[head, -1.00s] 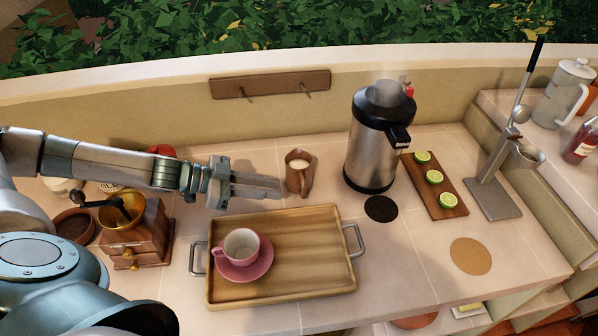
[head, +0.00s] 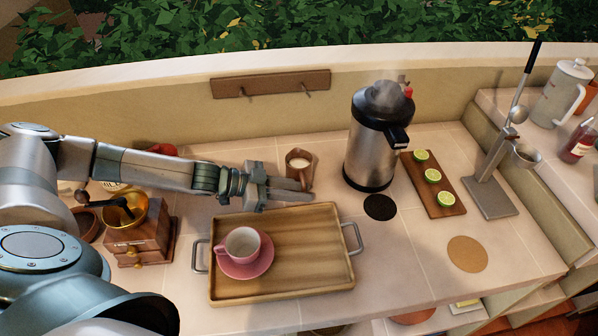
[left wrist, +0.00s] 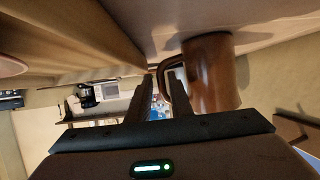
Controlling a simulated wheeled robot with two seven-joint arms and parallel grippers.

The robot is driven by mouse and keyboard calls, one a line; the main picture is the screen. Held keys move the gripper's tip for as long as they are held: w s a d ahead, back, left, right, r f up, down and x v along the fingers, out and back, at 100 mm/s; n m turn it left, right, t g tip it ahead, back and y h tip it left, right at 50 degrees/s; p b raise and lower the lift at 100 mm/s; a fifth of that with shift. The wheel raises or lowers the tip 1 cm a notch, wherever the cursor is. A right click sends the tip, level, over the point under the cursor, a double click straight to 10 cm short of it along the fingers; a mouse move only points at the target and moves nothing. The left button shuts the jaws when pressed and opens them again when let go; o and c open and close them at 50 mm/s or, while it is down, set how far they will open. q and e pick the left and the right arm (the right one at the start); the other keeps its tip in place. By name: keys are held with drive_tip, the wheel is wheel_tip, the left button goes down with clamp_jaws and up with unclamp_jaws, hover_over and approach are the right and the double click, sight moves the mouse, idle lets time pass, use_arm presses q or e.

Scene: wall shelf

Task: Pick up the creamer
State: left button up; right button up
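The creamer (head: 299,161) is a small brown pitcher with white liquid inside. It stands upright on the counter behind the tray. My left gripper (head: 304,190) reaches in from the left, its fingers low over the counter at the creamer's near side. In the left wrist view the creamer (left wrist: 211,75) is right of the fingers, and its handle (left wrist: 170,78) is close to the fingertips (left wrist: 161,78). The fingers are apart with a gap between them. I cannot tell whether one touches the handle. The head view hides the creamer's lower part behind the gripper. My right gripper is not in view.
A wooden tray (head: 320,270) with a pink cup (head: 242,243) on a saucer lies just in front of my gripper. A steaming metal dispenser (head: 368,150) stands right of the creamer. A coffee grinder (head: 140,238) is at left. A hook rack (head: 270,83) is on the wall behind.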

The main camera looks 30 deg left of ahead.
use_arm(q)
drive_tip(key=shift+w+d+p, duration=0.4)
drive_tip(key=shift+d, duration=0.05)
drive_tip(key=p+x, duration=0.1)
drive_tip(key=x, duration=0.2)
drive_tip(key=shift+r, duration=0.2)
drive_tip(key=shift+w+d+f+p, duration=0.25)
drive_tip(key=shift+w+d+p, duration=0.1)
drive_tip(key=shift+p, duration=0.05)
clamp_jaws()
drive_tip(key=shift+w, duration=0.1)
